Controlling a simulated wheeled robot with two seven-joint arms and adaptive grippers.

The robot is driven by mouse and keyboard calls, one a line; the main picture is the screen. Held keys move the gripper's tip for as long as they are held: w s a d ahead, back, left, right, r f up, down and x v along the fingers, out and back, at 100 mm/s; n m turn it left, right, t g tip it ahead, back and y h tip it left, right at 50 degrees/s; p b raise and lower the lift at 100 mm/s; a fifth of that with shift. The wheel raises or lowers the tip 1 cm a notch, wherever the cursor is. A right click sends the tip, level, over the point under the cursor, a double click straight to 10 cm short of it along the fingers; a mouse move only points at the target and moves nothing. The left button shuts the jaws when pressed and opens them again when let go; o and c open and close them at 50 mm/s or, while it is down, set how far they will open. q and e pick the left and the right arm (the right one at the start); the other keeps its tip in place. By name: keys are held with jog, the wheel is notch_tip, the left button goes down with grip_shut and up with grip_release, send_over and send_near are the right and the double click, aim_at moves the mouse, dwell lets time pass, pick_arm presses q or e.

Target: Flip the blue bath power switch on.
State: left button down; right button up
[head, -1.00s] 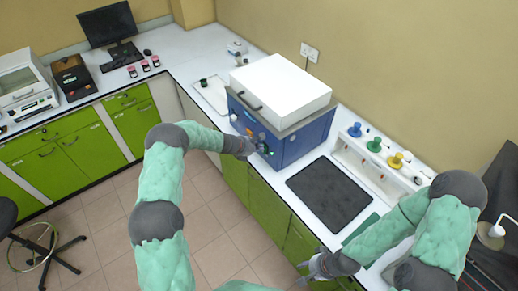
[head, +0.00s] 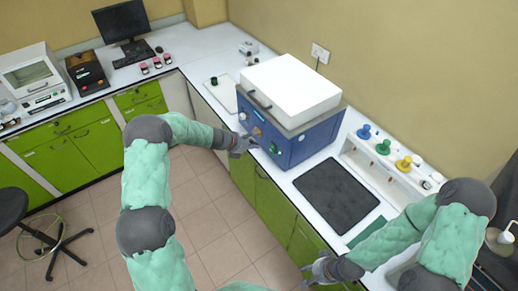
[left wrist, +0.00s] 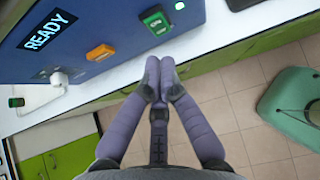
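The blue bath (head: 305,146) with a white lid (head: 290,88) stands on the counter. In the left wrist view its front panel (left wrist: 115,18) carries a lit READY display (left wrist: 49,30), an orange switch (left wrist: 100,52) and a green switch (left wrist: 156,20). No label tells which is the power switch. My left gripper (head: 254,144) is just in front of the panel. In the left wrist view its fingers (left wrist: 160,62) are together with nothing between them, below the green switch and apart from it. My right gripper (head: 310,270) is low by the counter's front edge, too small to read.
A dark mat (head: 335,195) lies right of the bath. Behind it is a white rack (head: 375,172) with blue, green and yellow knobs. A white tray (head: 220,92) is left of the bath. A stool (head: 15,208) stands at far left; the floor in front is clear.

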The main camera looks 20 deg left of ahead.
pick_arm(q)
jog(key=v, duration=0.4)
jog(key=shift+w+d+r, duration=0.15)
jog(key=shift+d+r, duration=0.05)
jog(key=shift+r, duration=0.2)
